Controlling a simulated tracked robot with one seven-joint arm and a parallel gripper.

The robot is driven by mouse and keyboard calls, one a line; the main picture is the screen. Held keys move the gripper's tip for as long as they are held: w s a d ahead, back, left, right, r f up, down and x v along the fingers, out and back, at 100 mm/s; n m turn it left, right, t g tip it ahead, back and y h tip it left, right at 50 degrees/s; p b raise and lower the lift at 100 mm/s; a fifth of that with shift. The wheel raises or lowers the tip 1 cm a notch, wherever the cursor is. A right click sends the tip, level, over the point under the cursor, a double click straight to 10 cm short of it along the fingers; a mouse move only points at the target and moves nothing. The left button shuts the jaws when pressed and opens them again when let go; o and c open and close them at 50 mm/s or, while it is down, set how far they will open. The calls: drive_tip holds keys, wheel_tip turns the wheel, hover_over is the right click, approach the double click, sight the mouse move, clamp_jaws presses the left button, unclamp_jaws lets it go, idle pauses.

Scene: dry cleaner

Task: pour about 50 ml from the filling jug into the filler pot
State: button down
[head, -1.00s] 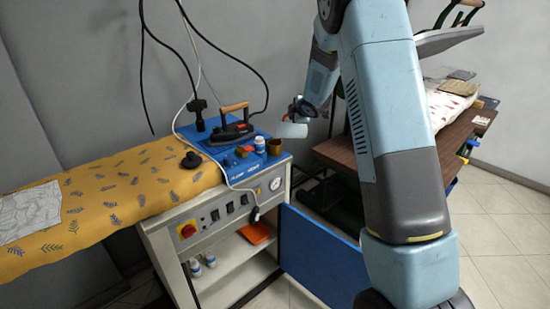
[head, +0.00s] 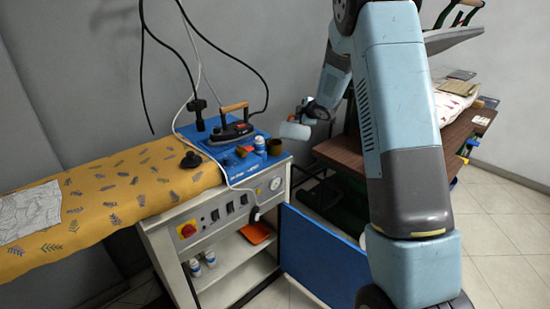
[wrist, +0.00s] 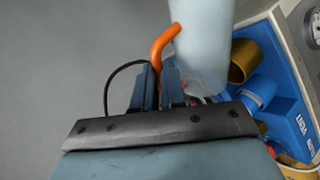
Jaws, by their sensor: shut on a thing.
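The filling jug (head: 295,131) is pale and whitish, and looks tilted well over in the head view. In the wrist view the jug (wrist: 203,45) fills the top centre, its orange handle (wrist: 163,43) between my fingers. My gripper (head: 309,112) is shut on the handle, holding the jug in the air right of the pot. The filler pot, a brass-coloured cup (head: 275,147), stands on the blue top of the ironing unit; it also shows in the wrist view (wrist: 243,58), beside the jug. The jug's contents are not visible, and I see no stream.
An iron (head: 232,129) with a wooden handle and cables is further left. The ironing board (head: 120,190) extends left. A brown table (head: 342,150) stands to the right, behind my arm.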

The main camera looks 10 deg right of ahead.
sight(309, 128)
drive_tip(key=shift+d+f+m+y, duration=0.4)
drive_tip(key=shift+d+f+y, duration=0.15)
drive_tip(key=shift+d, duration=0.15)
drive_tip(key=shift+w+d+f+m+y+b, duration=0.1)
drive_tip(key=shift+d+f+m+y+b, duration=0.2)
drive_tip(key=shift+d+f+b, duration=0.25)
drive_tip(key=d+f+m+y+b, duration=0.2)
drive_tip(key=f, duration=0.1)
drive_tip(key=shift+w+d+f+t, duration=0.1)
drive_tip(key=shift+f+t, duration=0.15)
drive_tip(key=shift+t, duration=0.05)
drive_tip(key=d+f+m+t+y+b, duration=0.2)
drive_tip(key=d+m+y+b, duration=0.2)
drive_tip(key=d+m, duration=0.2)
drive_tip(key=shift+w+d+f, duration=0.25)
drive_tip(key=shift+d+f, duration=0.05)
drive_tip(key=shift+d, duration=0.05)
idle(1.6)
